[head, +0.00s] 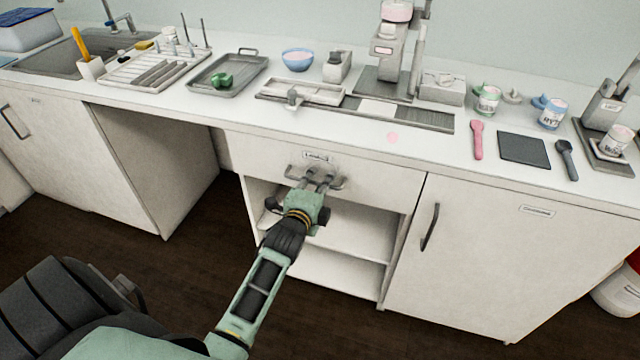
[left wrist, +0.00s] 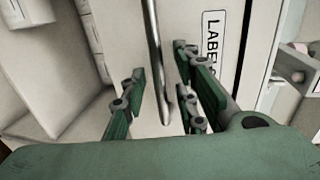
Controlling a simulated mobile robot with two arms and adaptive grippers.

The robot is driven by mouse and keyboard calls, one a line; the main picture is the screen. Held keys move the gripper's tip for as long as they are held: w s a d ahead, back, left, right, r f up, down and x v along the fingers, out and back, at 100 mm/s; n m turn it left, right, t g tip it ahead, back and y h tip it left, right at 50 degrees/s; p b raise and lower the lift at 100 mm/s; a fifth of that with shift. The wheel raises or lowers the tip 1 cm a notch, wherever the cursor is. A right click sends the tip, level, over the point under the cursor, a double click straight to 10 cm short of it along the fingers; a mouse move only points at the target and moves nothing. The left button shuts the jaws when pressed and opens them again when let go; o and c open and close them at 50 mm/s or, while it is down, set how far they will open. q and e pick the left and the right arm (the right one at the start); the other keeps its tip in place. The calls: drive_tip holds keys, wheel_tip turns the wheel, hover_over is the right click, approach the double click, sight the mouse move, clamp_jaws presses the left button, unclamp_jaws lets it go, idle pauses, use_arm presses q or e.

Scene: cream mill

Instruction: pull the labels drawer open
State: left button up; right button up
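The labels drawer (head: 378,187) is a white front under the counter, with a small label plate (head: 317,157) above its bar handle. It looks flush with the cabinet. My left gripper (head: 318,178) is at the handle, which it partly hides. In the left wrist view the metal handle (left wrist: 154,45) runs between the two green fingers of the gripper (left wrist: 163,98). The fingers stand apart on either side of it, with gaps showing, so the gripper is open around the bar. The word on the label (left wrist: 212,45) begins "LABE". My right gripper is not in view.
Open shelves (head: 345,232) lie below the drawer. A cabinet door (head: 480,255) with a dark handle is to the right, and an open knee space (head: 160,160) to the left. The counter above holds a grey tray (head: 205,84), a blue bowl (head: 298,60) and several cups and tools.

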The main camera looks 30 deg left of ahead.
use_arm(q)
clamp_jaws()
idle(0.3)
idle(0.4)
